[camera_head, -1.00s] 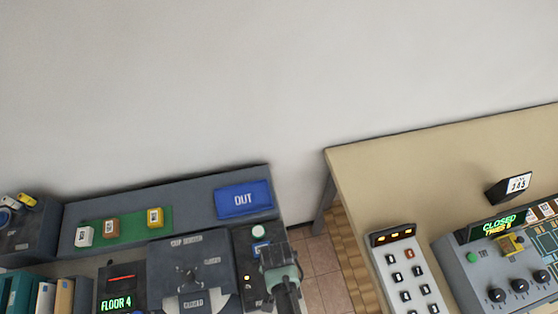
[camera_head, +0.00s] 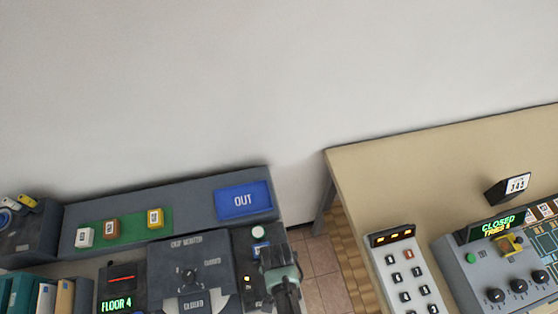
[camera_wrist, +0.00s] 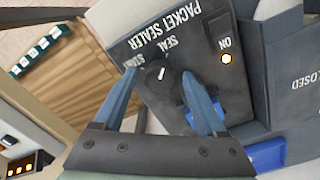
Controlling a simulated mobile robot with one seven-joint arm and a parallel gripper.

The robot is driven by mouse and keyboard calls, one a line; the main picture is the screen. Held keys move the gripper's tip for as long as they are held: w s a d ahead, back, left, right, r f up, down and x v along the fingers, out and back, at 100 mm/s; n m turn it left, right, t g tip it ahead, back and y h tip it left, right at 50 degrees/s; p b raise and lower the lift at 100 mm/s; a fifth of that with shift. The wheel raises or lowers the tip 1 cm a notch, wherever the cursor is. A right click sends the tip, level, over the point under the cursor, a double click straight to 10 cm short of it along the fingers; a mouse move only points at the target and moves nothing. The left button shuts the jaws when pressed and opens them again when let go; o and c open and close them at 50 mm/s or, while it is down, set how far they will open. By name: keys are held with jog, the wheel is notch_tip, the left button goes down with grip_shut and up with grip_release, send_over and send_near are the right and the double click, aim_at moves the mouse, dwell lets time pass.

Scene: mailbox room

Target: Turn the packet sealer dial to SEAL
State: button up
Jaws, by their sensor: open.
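The packet sealer (camera_wrist: 195,75) is a dark panel, its lettering upside down in the wrist view. Its small black dial (camera_wrist: 153,68) has a white mark (camera_wrist: 162,74). The SEAL label (camera_wrist: 172,46) is beside the dial, and another label (camera_wrist: 130,59) near the left finger is partly hidden. My gripper (camera_wrist: 158,72) is open, its two blue fingers either side of the dial, with gaps visible; I cannot tell whether they touch it. In the head view my gripper (camera_head: 279,262) is over the right part of the sealer (camera_head: 244,247) and hides the dial.
A blue OUT tray (camera_head: 243,200) lies behind. A floor gap separates this desk from the beige table (camera_head: 430,170) with a keypad (camera_head: 407,275).

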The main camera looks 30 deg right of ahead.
notch_tip(320, 180, up, 13)
jog(key=p, duration=0.8)
jog(key=shift+f+p, duration=0.15)
jog(key=shift+p, duration=0.15)
